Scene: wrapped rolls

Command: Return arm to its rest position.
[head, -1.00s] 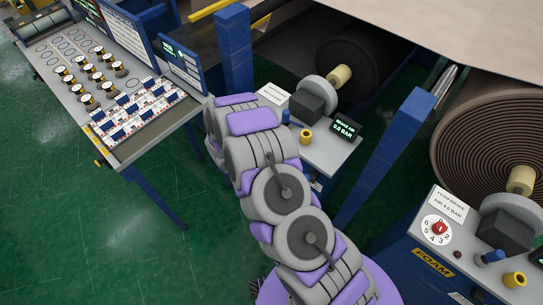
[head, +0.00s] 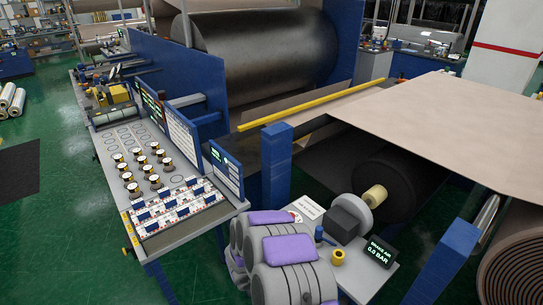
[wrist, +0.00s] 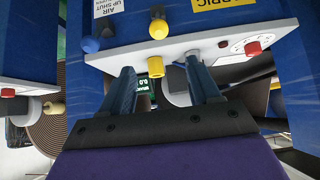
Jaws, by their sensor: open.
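My gripper (wrist: 160,65) shows in the wrist view with its two dark fingers spread apart and nothing between them. Beyond the fingers is a blue and white control console (wrist: 120,57), seen upside down, with a yellow knob (wrist: 155,67) in line with the gap. I cannot tell how far the fingers are from it. In the head view my purple and grey arm is folded low at the bottom centre, and its gripper end is out of the picture.
In the head view a brake console (head: 362,262) with a display stands close right of my arm. A bench (head: 150,180) with several small spools is to the left. Blue posts (head: 276,165) and a large dark roll (head: 265,55) stand beyond. Green floor (head: 60,220) is open at left.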

